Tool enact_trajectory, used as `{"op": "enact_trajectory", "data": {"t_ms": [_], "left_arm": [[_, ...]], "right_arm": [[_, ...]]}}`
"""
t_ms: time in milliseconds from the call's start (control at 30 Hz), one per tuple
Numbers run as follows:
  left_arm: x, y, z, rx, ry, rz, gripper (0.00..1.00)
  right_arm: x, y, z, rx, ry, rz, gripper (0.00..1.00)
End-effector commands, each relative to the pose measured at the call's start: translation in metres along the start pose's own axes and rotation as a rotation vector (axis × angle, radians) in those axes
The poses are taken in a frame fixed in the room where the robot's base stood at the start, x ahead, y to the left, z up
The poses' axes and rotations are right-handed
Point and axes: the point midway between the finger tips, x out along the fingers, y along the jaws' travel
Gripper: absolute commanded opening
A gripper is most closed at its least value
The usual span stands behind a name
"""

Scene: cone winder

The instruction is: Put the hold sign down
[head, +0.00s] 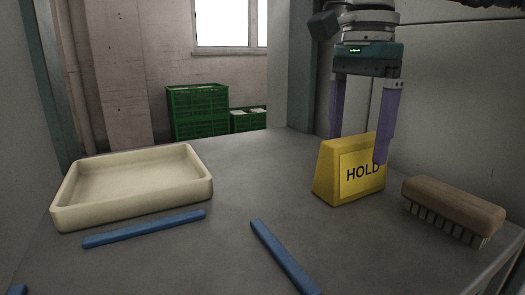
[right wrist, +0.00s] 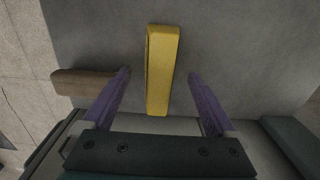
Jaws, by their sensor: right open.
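The yellow hold sign (head: 334,176), a wedge-shaped block with HOLD on its front face, stands upright on the grey table (head: 230,215), right of the middle. My right gripper (head: 358,151) is above it, pointing down and open, with one purple finger on each side of the sign. In the right wrist view the sign (right wrist: 162,72) lies between the spread fingers of the gripper (right wrist: 159,73), with a gap on both sides. The near finger covers part of the sign's right end in the head view. My left gripper is not in view.
A wooden brush (head: 455,201), bristles down, lies close to the sign's right. A cream tray (head: 135,212), seemingly empty, is at the left. Blue bars (head: 145,229) (head: 283,257) lie in front. Green crates (head: 198,112) stand behind the table. The table's middle is clear.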

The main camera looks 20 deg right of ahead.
Motion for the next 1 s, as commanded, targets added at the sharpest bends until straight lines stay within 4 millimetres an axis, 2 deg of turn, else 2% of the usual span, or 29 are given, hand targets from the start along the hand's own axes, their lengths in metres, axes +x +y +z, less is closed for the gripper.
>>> {"op": "enact_trajectory", "data": {"t_ms": [33, 100, 300, 467, 1000], "left_arm": [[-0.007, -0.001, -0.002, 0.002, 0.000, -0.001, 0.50], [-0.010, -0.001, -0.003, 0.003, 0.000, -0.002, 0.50], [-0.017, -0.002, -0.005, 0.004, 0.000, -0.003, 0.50], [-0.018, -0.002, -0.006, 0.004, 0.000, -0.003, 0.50], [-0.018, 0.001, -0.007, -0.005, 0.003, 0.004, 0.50]], "right_arm": [[-0.016, -0.001, 0.000, 0.000, 0.000, -0.004, 0.92], [-0.031, -0.001, 0.000, 0.000, 0.001, -0.003, 0.92], [-0.059, -0.001, 0.000, 0.000, 0.000, -0.001, 0.92], [-0.065, 0.000, 0.000, 0.000, 0.000, 0.001, 0.92], [-0.065, 0.000, 0.000, 0.000, 0.000, 0.001, 0.92]]}}
